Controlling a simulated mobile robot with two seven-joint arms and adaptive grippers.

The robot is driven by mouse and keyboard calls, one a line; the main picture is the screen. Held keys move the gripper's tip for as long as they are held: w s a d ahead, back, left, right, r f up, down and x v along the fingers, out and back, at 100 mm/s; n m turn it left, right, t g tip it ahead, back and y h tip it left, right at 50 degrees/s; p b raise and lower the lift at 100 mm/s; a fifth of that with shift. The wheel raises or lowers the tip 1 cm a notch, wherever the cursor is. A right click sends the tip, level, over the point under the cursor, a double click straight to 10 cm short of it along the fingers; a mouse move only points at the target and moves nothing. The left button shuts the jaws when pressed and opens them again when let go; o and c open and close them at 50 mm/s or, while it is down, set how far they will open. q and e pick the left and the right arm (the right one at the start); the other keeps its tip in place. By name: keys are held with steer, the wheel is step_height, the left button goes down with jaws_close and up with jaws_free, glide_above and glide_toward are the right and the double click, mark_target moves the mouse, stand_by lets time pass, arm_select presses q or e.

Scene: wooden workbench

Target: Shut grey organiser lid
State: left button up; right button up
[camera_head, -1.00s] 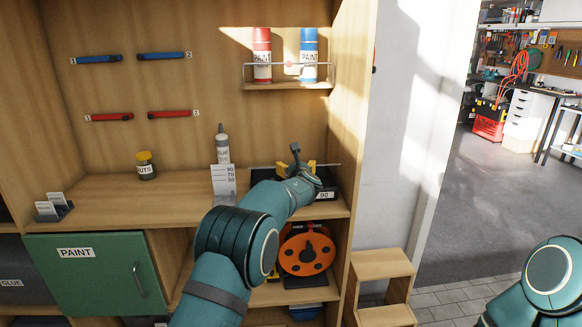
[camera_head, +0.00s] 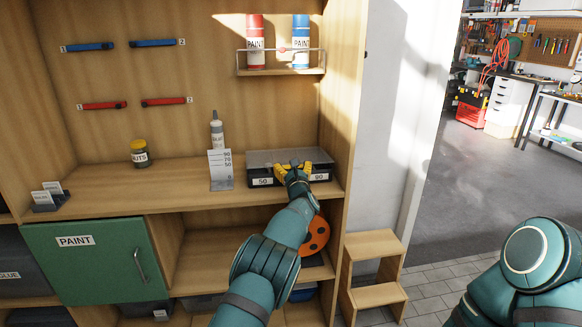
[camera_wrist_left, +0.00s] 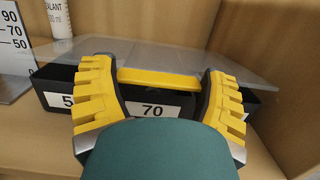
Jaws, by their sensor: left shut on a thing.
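The organiser (camera_head: 252,174) is a black box with number labels on the right of the wooden shelf. Its grey see-through lid (camera_head: 275,156) lies flat over the box, and shows in the left wrist view (camera_wrist_left: 190,58); whether it is fully seated I cannot tell. My left gripper (camera_head: 294,168) is at the organiser's front edge. In the left wrist view its yellow-padded fingers (camera_wrist_left: 155,72) are shut on the yellow bar (camera_wrist_left: 157,79) at the lid's front, one finger at each end. My right gripper is out of view; only part of that arm shows at lower right.
A numbered upright card (camera_head: 220,170) and a sealant bottle (camera_head: 217,133) stand left of the organiser. A wire-railed shelf with red (camera_head: 255,45) and blue (camera_head: 301,45) paint cans hangs above. The cabinet's side wall (camera_head: 340,110) is close on the right.

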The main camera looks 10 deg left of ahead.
arm_select(q)
steer(key=o, duration=1.2)
steer(key=shift+w+f, duration=0.1)
steer(key=shift+c, duration=0.2)
steer(key=v, duration=1.2)
